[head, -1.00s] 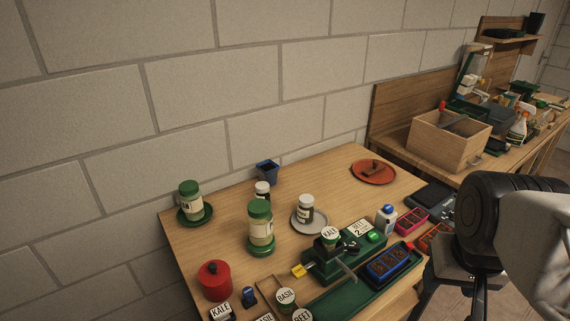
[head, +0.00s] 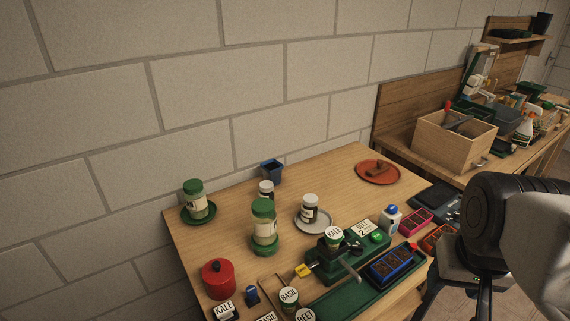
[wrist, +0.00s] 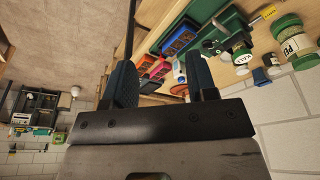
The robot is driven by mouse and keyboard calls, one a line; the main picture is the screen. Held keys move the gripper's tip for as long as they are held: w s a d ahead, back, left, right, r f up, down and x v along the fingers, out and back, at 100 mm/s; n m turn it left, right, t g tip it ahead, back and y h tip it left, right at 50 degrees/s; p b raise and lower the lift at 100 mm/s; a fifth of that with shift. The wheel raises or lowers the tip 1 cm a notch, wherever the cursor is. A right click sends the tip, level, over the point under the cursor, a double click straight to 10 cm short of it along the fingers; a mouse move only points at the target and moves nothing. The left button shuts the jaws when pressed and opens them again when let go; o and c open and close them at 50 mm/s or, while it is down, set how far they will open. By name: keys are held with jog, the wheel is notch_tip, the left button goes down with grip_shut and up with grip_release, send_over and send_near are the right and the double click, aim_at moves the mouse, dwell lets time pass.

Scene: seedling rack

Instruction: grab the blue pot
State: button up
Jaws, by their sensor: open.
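The blue pot (head: 271,171) is a small dark blue square pot at the back edge of the wooden table, near the wall, in the head view. A small jar with a white lid stands just in front of it. In the wrist view a small dark blue thing (wrist: 261,76) by the table edge may be the pot. My gripper (wrist: 163,85) is open and empty, its two dark fingers apart. It is away from the pot. In the head view only my arm shows at the right, and the fingers cannot be made out.
Green-lidded jars (head: 264,227), a grey saucer (head: 313,226) with a jar, a red canister (head: 218,279) and a green seeding device (head: 338,262) crowd the table. A terracotta saucer (head: 378,171) lies at the back right. The tabletop between pot and terracotta saucer is clear.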

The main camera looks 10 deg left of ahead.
jog(key=o, duration=0.8)
jog(key=shift+r, duration=0.15)
